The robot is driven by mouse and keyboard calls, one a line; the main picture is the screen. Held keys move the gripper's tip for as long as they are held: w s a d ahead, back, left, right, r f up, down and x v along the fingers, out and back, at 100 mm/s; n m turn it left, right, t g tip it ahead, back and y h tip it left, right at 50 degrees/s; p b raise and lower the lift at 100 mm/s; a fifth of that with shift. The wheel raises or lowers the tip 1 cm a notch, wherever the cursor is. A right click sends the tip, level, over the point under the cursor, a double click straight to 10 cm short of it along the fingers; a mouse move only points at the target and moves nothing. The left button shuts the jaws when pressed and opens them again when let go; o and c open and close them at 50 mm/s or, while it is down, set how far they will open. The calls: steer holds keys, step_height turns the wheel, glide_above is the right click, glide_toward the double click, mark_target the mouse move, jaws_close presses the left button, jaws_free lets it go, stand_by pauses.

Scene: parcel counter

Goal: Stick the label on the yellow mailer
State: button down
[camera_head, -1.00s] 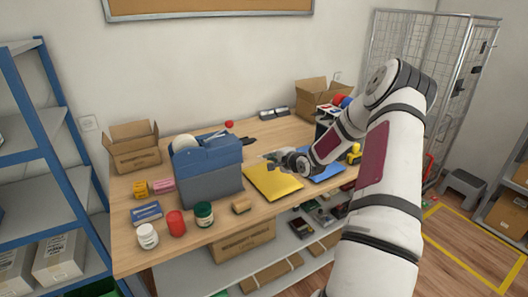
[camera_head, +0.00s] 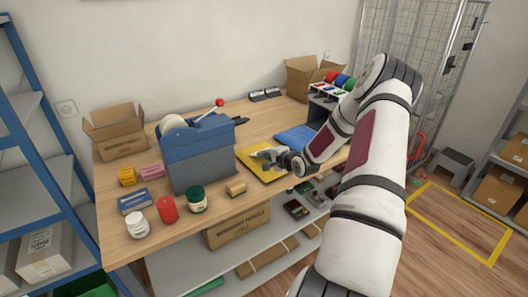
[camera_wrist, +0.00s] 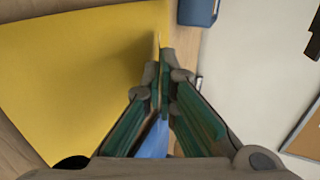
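The yellow mailer (camera_head: 251,165) lies flat on the wooden counter near its front edge. It fills the left of the wrist view (camera_wrist: 70,70). My gripper (camera_head: 264,154) is low over the mailer, and I cannot tell whether it touches. In the wrist view the fingers (camera_wrist: 163,62) are closed together, with a thin pale sliver standing between the tips. This looks like the label (camera_wrist: 158,40) seen edge-on; its face is hidden. The blue mailer (camera_head: 295,138) lies just right of the yellow one, partly behind my arm.
A blue-grey label dispenser (camera_head: 200,155) stands left of the mailer. Open cartons (camera_head: 119,133) sit at the back.

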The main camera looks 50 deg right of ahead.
steer(key=shift+f, duration=0.3)
steer(key=c, duration=1.7)
jaws_free()
steer(key=shift+p+v, duration=2.2)
steer(key=shift+v, duration=0.6)
steer(key=shift+r, duration=0.1)
steer(key=r+p, duration=0.1)
steer(key=r, duration=0.1)
steer(key=s+r+p, duration=0.1)
steer(key=r+p, duration=0.2)
steer(key=r, duration=0.1)
steer(key=shift+s+a+r+p, duration=0.2)
steer(key=shift+s+r+p, duration=0.1)
steer(key=shift+s+r, duration=0.1)
